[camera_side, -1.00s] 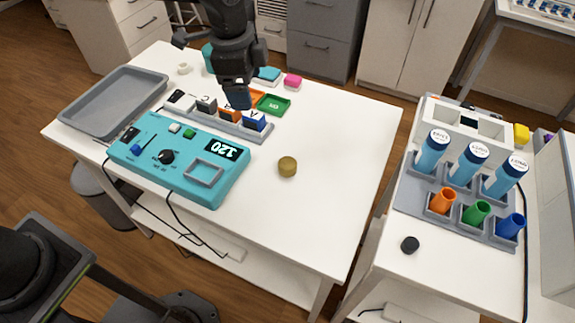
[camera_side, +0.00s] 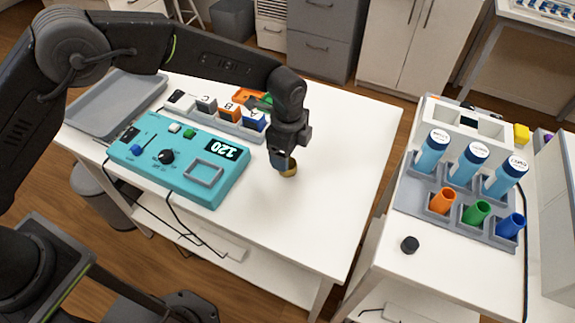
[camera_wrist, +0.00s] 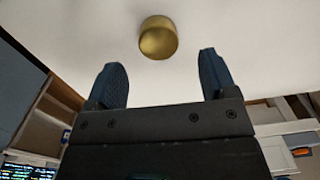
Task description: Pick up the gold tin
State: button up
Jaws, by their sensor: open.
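The gold tin (camera_side: 290,171) is a small round tin on the white table, to the right of the teal device. My gripper (camera_side: 283,166) is over it in the side view and hides part of it. In the wrist view the gold tin (camera_wrist: 158,38) lies ahead of the gap between the two blue fingertips. My gripper (camera_wrist: 160,80) is open there, with nothing between its fingers. The tin looks apart from both fingers in that view.
The teal device (camera_side: 180,155) with a 120 display stands left of the tin. A grey rack with lettered blocks (camera_side: 229,112) is behind it. A grey tray (camera_side: 90,110) is at the far left. The table (camera_side: 345,150) is clear to the right.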

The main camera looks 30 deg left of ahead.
jog(key=shift+a+f, duration=0.1)
jog(key=shift+f, duration=2.6)
jog(key=shift+c, duration=0.3)
jog(key=c, duration=0.9)
jog(key=shift+r, duration=0.2)
jog(key=shift+c, duration=0.2)
